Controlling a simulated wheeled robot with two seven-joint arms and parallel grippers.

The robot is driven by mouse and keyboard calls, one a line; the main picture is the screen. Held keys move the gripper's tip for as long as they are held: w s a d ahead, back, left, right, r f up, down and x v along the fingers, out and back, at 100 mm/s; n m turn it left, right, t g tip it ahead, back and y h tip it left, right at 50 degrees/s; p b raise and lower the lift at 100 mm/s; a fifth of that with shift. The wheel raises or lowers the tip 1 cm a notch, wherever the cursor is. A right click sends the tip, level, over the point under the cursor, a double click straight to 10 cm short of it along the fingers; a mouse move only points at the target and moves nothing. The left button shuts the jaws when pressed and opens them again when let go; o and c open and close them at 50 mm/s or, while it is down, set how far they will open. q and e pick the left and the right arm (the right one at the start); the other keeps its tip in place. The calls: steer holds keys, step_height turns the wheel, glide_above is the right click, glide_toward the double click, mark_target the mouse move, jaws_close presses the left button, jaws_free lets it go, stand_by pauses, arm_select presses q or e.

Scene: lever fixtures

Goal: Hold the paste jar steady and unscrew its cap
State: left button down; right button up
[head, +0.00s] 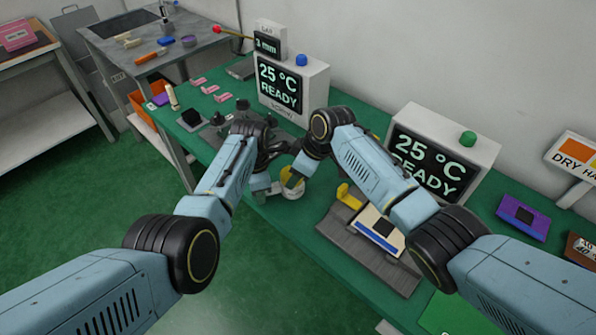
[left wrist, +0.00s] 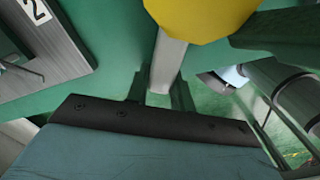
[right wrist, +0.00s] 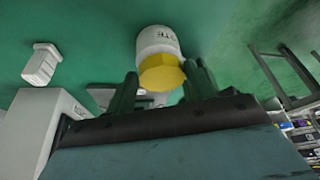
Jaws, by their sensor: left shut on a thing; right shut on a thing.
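The paste jar (head: 293,193) is white with a yellow cap (head: 287,172), near the front edge of the green bench in the head view. My right gripper (right wrist: 162,88) is shut on the cap. My left gripper (head: 274,189) is shut on the jar from the left. The left wrist view shows yellow (left wrist: 200,15) at the top and a pale strip between the fingers; its grip contact is partly hidden.
Two monitors reading 25 °C READY stand behind, one on the left (head: 291,86) and one on the right (head: 440,152). A grey fixture with a yellow lever (head: 349,196) lies right of the jar. Small black and pink parts (head: 222,98) lie on the bench at left.

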steer(key=shift+r, duration=0.2)
steer(key=shift+r, duration=0.75)
steer(key=shift+r, duration=0.15)
steer(key=shift+r, duration=1.4)
arm_select(q)
steer(key=c, duration=1.1)
jaws_free()
steer(key=shift+r, duration=0.1)
steer(key=shift+r, duration=3.9)
